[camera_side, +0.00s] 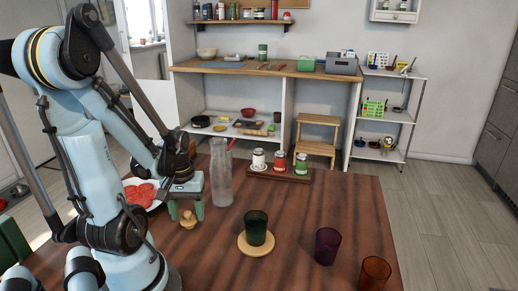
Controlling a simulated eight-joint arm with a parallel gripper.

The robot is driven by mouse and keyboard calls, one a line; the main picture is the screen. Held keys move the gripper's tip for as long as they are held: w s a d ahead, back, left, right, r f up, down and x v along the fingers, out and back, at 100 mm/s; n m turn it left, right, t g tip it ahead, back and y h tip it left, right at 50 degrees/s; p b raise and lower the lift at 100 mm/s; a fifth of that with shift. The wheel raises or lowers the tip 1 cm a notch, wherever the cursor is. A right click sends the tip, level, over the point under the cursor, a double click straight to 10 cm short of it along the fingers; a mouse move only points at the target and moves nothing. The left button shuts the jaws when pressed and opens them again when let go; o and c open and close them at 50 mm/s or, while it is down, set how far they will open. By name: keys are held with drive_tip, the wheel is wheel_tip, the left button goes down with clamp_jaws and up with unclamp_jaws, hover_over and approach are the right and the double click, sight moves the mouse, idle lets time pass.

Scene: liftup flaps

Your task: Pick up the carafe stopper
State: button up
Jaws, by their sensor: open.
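The carafe stopper (188,218) is a small light-wood piece with a knob, on the dark wooden table in the camera_side view. It lies left of the clear glass carafe (221,172), which stands upright with a thin red item showing near its rim. My gripper (186,209) points down with its two green fingertips apart, one on each side of the stopper's top as seen here. Whether the fingers touch the stopper, or sit slightly behind or above it, I cannot tell.
A green glass (256,228) stands on a round wooden coaster (243,246). Purple (327,246) and orange (374,272) glasses stand to the right. Several jars sit on a wooden tray (263,173) behind. A white plate with red slices (141,192) is at the left. The table's right rear is clear.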

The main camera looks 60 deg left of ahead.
drive_tip(key=shift+f, duration=0.5)
drive_tip(key=shift+c, duration=0.3)
drive_tip(key=c, duration=0.7)
drive_tip(key=shift+r, duration=0.15)
